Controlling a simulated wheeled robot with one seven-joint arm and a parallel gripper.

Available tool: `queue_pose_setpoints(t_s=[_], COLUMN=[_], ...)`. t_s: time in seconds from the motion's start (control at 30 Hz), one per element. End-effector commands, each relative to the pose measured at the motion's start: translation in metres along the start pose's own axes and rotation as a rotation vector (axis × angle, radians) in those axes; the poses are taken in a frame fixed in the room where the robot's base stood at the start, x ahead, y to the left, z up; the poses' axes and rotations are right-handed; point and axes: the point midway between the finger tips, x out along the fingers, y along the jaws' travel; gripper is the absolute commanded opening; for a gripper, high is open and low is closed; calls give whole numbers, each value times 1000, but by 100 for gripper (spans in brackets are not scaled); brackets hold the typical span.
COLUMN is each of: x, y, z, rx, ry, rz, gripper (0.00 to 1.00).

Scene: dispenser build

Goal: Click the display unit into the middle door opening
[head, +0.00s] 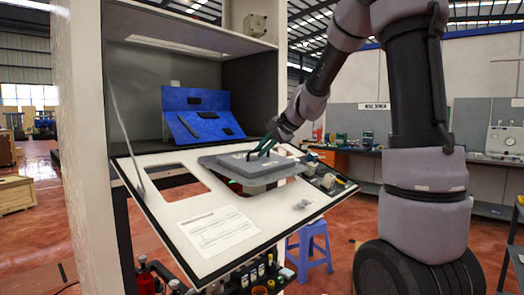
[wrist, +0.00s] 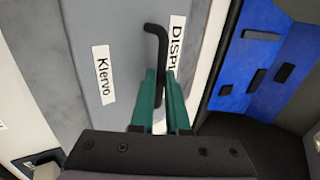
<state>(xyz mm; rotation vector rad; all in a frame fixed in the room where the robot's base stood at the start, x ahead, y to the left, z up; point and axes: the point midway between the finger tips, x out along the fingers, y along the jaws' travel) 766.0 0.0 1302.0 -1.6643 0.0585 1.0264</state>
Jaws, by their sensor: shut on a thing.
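The display unit (head: 255,172) is a flat grey block in the head view. It lies over the middle of the lowered white door (head: 195,215) and covers most of the middle opening. A gap with red and green shows under its front left edge, so it does not look flush there. My gripper (head: 264,150) is above it, its green fingers shut on the unit's black bent handle. The opening's edges are mostly hidden.
Another door opening (head: 174,188) to the left is empty. Small parts (head: 326,180) sit at the door's right edge. A blue panel (head: 200,115) stands inside the cabinet, and a thin stay (head: 125,130) rises at the door's left. A blue stool (head: 309,245) stands below.

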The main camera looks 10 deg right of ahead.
Motion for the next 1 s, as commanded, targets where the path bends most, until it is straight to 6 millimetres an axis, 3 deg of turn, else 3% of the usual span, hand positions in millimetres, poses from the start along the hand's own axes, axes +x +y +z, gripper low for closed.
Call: queue_pose_setpoints(t_s=[1.0], x=[4], y=[-10], z=[-2], rx=[-1], ry=[1], rz=[-2], gripper=[0])
